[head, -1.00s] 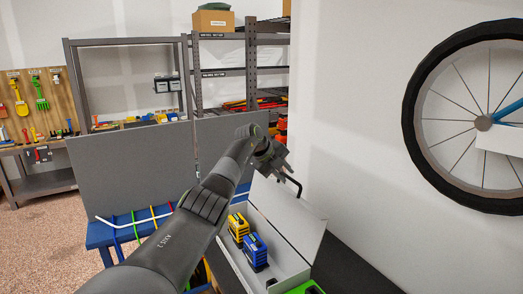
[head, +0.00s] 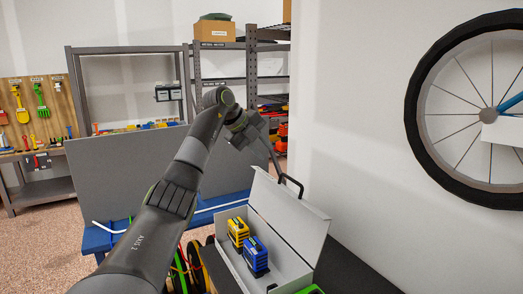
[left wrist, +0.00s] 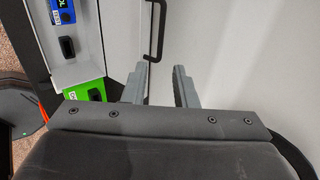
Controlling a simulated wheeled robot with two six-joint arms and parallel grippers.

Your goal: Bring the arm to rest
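My left gripper (head: 276,168) hangs in the air above the open lid of a pale case, with its fingers pointing down. In the left wrist view the two fingers (left wrist: 161,84) stand apart with nothing between them. The black handle (head: 291,184) of the case is close below the fingertips in the head picture; it also shows in the left wrist view (left wrist: 156,32), beyond the fingers. I cannot tell the exact gap. My right gripper is in neither view.
The open case (head: 318,228) holds a yellow block-like item (head: 238,232) and a blue one (head: 255,255). A green item (left wrist: 84,92) lies nearby. A grey panel (head: 120,180) and blue bench (head: 96,240) stand left. A white wall with a wheel (head: 420,120) is right.

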